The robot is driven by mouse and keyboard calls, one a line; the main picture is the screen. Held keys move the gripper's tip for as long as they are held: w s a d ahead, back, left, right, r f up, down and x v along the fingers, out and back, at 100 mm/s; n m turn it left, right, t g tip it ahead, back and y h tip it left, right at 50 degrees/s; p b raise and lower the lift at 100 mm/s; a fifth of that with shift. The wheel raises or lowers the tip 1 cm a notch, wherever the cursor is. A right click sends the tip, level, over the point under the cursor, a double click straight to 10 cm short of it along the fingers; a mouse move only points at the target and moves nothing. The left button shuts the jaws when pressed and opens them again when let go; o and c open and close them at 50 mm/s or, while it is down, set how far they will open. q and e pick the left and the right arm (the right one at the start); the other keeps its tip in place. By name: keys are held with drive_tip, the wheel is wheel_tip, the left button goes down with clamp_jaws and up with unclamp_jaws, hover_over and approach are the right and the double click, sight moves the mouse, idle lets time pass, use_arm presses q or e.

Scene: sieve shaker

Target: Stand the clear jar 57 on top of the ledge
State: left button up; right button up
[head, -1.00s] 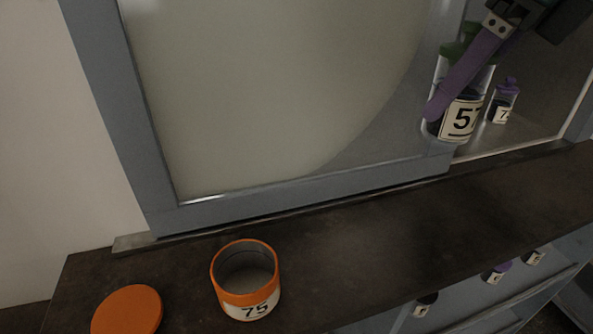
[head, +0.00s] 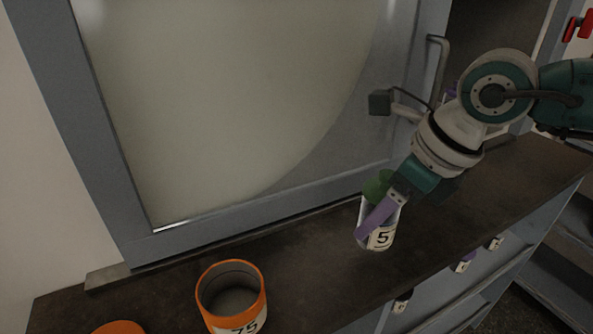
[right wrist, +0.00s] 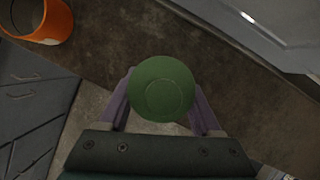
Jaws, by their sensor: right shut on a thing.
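The clear jar 57 (head: 381,238), with a green lid and a white label of which only the "5" shows, is held upright or nearly so over the ledge (head: 310,270), a dark brown shelf in front of the cabinet. My right gripper (head: 376,218) is shut on it, one purple finger across its front. In the right wrist view the green lid (right wrist: 163,88) sits between both fingers, above the ledge's front edge. I cannot tell whether the jar's bottom touches the ledge. My left gripper is not in view.
The framed pane (head: 240,110) rises behind the ledge. The ledge between both jars is clear.

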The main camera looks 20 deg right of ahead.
sight(376, 232)
drive_tip(key=shift+f, duration=1.8)
drive_tip(key=shift+f+b, duration=0.15)
drive_tip(key=shift+b, duration=0.2)
drive_tip(key=o, duration=1.5)
